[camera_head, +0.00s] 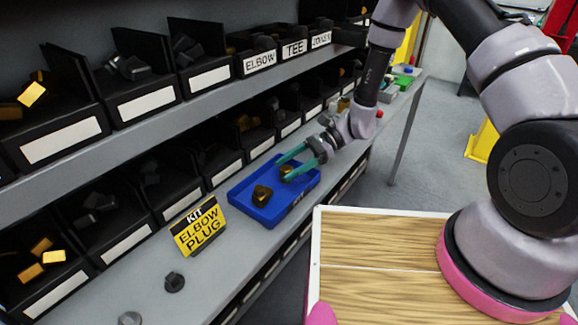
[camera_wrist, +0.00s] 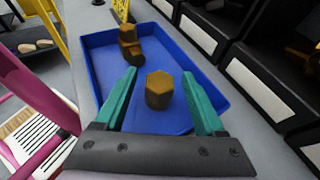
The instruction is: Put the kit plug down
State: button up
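The kit plug (camera_wrist: 159,91) is a brass hexagonal piece in the blue kit tray (camera_head: 239,203); it also shows in the head view (camera_head: 286,171). It appears to rest on the tray floor. My gripper (camera_wrist: 159,73) reaches into the tray from the right in the head view. Its two teal fingers are open, one on each side of the plug, with blue floor showing between each finger and the plug. A brass elbow (camera_head: 262,195) lies in the same tray, apart from the plug; it also shows in the wrist view (camera_wrist: 130,44).
A yellow sign (camera_head: 199,228) reading "KIT ELBOW PLUG" stands left of the tray. A dark fitting (camera_head: 174,282) lies on the grey shelf in front. Black labelled bins (camera_head: 147,92) line the shelves behind. My wooden-topped base is at lower right.

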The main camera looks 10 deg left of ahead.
jog(key=shift+w+r, duration=0.1)
jog(key=shift+r, duration=0.1)
jog(key=v, duration=1.2)
jog(key=s+d+r+n+t+h, duration=0.1)
jog(key=d+r+n+h, duration=0.15)
jog(key=r, duration=0.45)
jog(key=d+r+n+t+h, duration=0.1)
jog(key=d+r+t, duration=0.1)
jog(key=d+r, duration=0.35)
jog(key=s+d+r+n+t+h, duration=0.1)
jog(key=d+r+n+h, duration=0.1)
jog(key=r, duration=0.6)
jog(key=s+d+r+n+t+h, duration=0.1)
jog(key=s+d+r+t, duration=0.3)
jog(key=r, duration=0.4)
jog(key=s+d+r+n+t+h, duration=0.1)
jog(key=s+d+r+t+h, duration=0.2)
jog(key=s+d+r+t, duration=0.2)
notch_tip(320, 180, up, 3)
jog(key=s+d, duration=0.2)
jog(key=d, duration=0.1)
jog(key=shift+t, duration=0.3)
jog(key=shift+f, duration=0.1)
